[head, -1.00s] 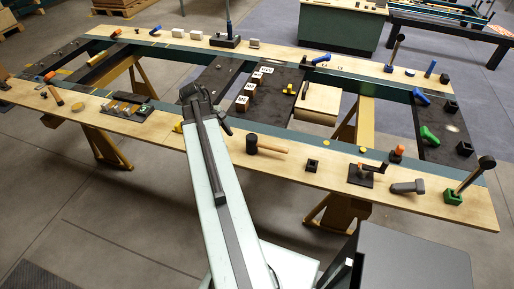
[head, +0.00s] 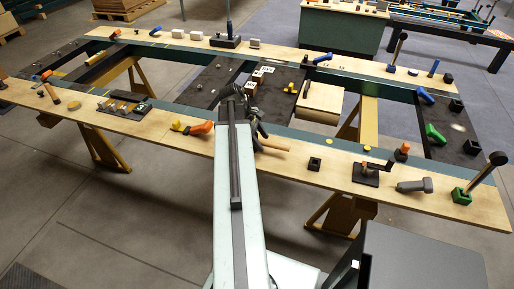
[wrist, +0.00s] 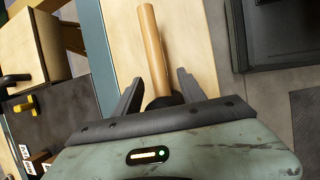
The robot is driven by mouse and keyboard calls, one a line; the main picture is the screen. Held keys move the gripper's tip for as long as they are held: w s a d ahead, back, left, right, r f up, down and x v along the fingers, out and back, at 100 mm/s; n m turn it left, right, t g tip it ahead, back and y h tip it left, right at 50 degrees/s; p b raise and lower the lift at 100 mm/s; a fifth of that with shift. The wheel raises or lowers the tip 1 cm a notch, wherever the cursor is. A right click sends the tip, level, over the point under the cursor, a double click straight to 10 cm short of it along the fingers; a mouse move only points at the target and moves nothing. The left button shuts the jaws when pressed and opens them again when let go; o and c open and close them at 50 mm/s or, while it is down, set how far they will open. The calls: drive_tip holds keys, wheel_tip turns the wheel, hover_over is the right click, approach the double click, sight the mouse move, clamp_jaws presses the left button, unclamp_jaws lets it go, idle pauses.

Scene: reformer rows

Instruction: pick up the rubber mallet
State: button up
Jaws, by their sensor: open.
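The rubber mallet lies on the near wooden plank, its pale handle (head: 273,146) pointing right in the head view. Its black head is mostly hidden behind my arm there. In the wrist view the wooden handle (wrist: 152,45) extends away from my gripper (wrist: 157,80), and part of the dark head shows low between the fingers. My gripper (head: 260,127) is open, with one finger on each side of the mallet. I cannot tell whether the fingers touch it or how high they are above the plank.
A black square block (head: 314,164) sits on the plank right of the mallet. A yellow piece (head: 178,125) and an orange-red piece (head: 201,128) lie left of my arm. White lettered blocks (head: 267,70) stand on the dark panel behind. The plank around the handle's end is clear.

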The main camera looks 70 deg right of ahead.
sight(263, 141)
drive_tip(key=b+x, duration=0.1)
drive_tip(key=x, duration=0.1)
drive_tip(key=shift+s+f, duration=0.1)
drive_tip(key=shift+f, duration=0.25)
drive_tip(key=shift+r, duration=0.2)
clamp_jaws()
wheel_tip(263, 141, up, 10)
drive_tip(key=p, duration=1)
drive_tip(key=shift+r+p, duration=0.15)
drive_tip(key=shift+p, duration=0.15)
